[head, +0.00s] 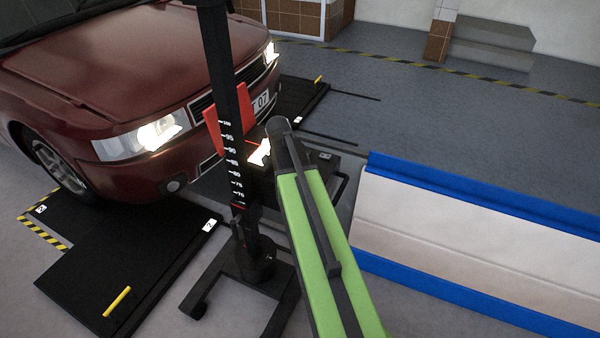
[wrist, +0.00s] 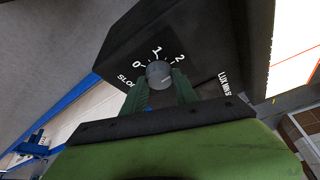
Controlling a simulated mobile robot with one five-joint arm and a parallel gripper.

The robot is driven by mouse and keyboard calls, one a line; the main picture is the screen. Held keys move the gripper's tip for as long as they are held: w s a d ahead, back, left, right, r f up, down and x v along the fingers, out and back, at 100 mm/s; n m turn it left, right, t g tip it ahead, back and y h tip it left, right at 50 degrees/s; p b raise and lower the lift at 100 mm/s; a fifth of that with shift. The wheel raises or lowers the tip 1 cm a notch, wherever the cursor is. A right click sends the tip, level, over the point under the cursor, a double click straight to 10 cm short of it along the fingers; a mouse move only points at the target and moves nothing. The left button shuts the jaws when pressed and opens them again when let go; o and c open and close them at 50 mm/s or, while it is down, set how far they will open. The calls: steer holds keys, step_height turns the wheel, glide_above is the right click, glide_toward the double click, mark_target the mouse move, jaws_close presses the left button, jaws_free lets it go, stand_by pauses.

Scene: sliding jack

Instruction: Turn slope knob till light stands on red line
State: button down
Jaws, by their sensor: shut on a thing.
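The slope knob (wrist: 159,74) is a small grey round knob on a black box (wrist: 195,40) in the wrist view. White marks 0, 1 and 2 stand around its far side, with part of the word "SLOPE" at the left. My gripper (wrist: 160,84) has its dark green fingers on both sides of the knob and is shut on it. At the right edge is a bright white screen (wrist: 292,40) with a thin orange-red line across it. I cannot tell where the light's edge stands against that line. In the head view my arm hides the knob and fingers.
A black column (head: 228,100) with a white number scale stands on a wheeled base in front of a dark red car (head: 110,80) with lit headlights. Black floor plates (head: 120,265) lie at the left. A blue-edged cream ramp or bench (head: 480,225) is at the right.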

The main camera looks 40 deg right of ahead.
steer(key=c, duration=1)
jaws_free()
steer(key=shift+o, duration=0.2)
steer(key=p+v, duration=1.6)
steer(key=v, duration=0.1)
steer(key=shift+r, duration=0.2)
